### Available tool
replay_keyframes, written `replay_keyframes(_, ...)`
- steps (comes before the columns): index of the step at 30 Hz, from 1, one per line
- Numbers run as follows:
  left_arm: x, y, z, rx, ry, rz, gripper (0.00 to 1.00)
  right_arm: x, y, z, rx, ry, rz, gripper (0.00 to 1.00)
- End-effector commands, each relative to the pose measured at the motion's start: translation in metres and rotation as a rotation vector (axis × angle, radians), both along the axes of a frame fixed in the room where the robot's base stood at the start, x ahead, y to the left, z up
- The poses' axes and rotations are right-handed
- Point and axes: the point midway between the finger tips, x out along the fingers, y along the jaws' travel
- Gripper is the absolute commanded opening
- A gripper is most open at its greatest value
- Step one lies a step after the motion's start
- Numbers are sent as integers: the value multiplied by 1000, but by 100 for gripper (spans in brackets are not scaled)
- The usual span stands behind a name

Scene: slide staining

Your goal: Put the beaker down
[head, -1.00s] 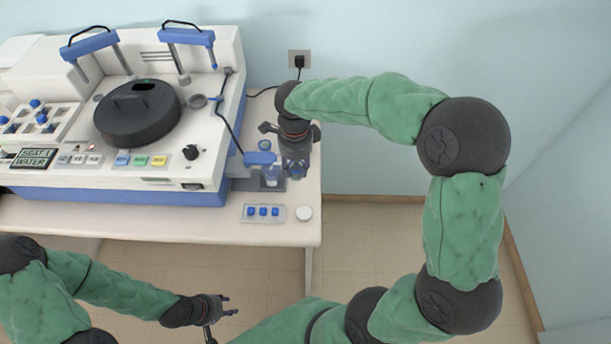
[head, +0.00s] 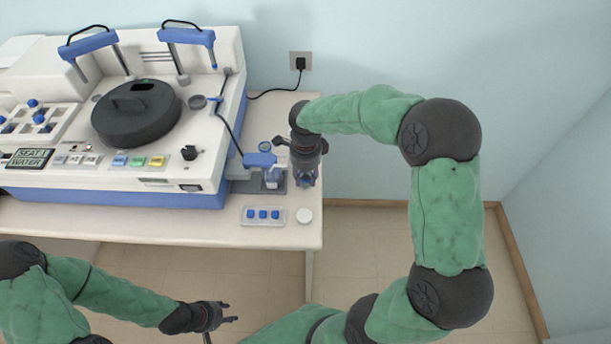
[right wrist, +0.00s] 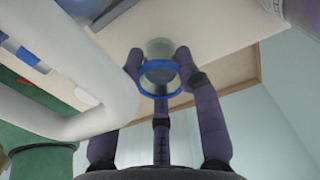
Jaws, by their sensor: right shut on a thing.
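The beaker (right wrist: 159,48) is clear with a blue rim and sits between the fingers of my right gripper (right wrist: 161,82) in the right wrist view. In the head view my right gripper (head: 305,179) points down at the table's right edge, just right of the machine's blue spout. It is shut on the beaker, which is mostly hidden there by the fingers. I cannot tell whether the beaker's base touches the table. My left gripper (head: 229,312) is open and empty, low in the head view, in front of the table.
The white staining machine (head: 120,180) fills the table's left and middle. A grey plate (head: 245,185) and a small clear vessel (head: 272,179) lie below the blue spout (head: 260,160).

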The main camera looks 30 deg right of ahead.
Motion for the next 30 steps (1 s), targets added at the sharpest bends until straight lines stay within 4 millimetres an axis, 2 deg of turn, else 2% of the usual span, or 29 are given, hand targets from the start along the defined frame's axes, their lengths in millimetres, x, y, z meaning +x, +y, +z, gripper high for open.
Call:
replay_keyframes(5,0,0,-4,0,0,0,40,0,0,-4,0,0,0,10)
replay_keyframes(6,0,0,-3,0,0,0,40,0,0,-3,0,0,0,46)
replay_keyframes(7,0,0,-3,0,0,0,40,0,0,-3,0,0,0,55)
replay_keyframes(8,0,0,-3,0,0,0,40,0,0,-3,0,0,0,59)
replay_keyframes(20,0,0,1,0,0,0,40,0,0,1,0,0,0,59)
replay_keyframes(23,0,0,3,0,0,0,40,1,0,12,-1,-4,0,59)
replay_keyframes(30,0,0,15,0,0,0,40,1,0,59,0,-4,-1,59)
